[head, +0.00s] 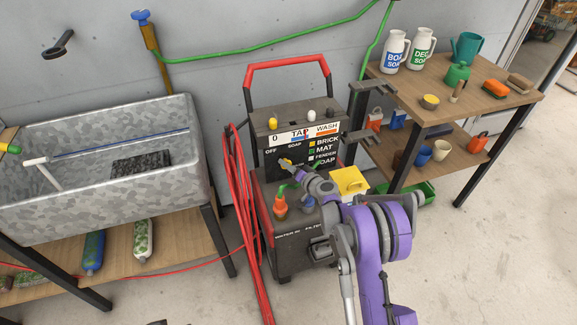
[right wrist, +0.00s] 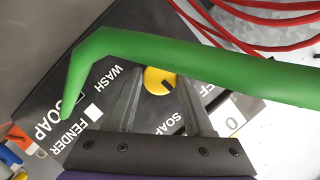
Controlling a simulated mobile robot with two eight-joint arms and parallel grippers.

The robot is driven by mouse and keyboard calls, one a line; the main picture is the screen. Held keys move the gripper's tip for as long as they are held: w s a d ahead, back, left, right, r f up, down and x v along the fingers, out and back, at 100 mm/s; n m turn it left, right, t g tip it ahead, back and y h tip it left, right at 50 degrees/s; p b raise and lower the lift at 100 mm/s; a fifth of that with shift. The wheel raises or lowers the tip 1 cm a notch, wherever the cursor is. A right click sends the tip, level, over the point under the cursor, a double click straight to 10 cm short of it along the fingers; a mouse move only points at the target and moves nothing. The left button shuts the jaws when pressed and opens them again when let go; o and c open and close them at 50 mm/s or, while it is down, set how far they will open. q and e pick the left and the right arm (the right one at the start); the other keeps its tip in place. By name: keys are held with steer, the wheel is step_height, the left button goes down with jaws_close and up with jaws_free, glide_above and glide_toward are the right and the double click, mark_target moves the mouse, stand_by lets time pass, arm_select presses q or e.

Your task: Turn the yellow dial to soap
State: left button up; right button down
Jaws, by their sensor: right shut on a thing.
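The yellow dial (head: 287,161) is on the dark front panel of the wash machine (head: 283,236), between the printed OFF and SOAP labels in the head view. In the right wrist view the dial (right wrist: 160,81) is a round yellow knob with a small dark mark; which label the mark points to I cannot tell. My right gripper (head: 292,166) is at the panel, shut on the dial. Its two grey fingers stand either side of the knob in the right wrist view (right wrist: 157,100). OFF, SOAP and WASH are printed around it.
A green hose (right wrist: 200,66) crosses close in front of the panel and dial. A red hose (head: 238,190) hangs at the machine's left. A metal sink (head: 60,215) stands left, and a wooden bench (head: 505,100) with jugs right.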

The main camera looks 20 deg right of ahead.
steer(key=shift+f+m+y, duration=0.1)
steer(key=shift+m+y, duration=0.3)
steer(key=shift+m, duration=0.5)
steer(key=shift+b, duration=0.3)
steer(key=shift+c, duration=1.5)
jaws_free()
steer(key=v, duration=1.1)
steer(key=shift+f+p, duration=0.2)
steer(key=shift+p, duration=0.1)
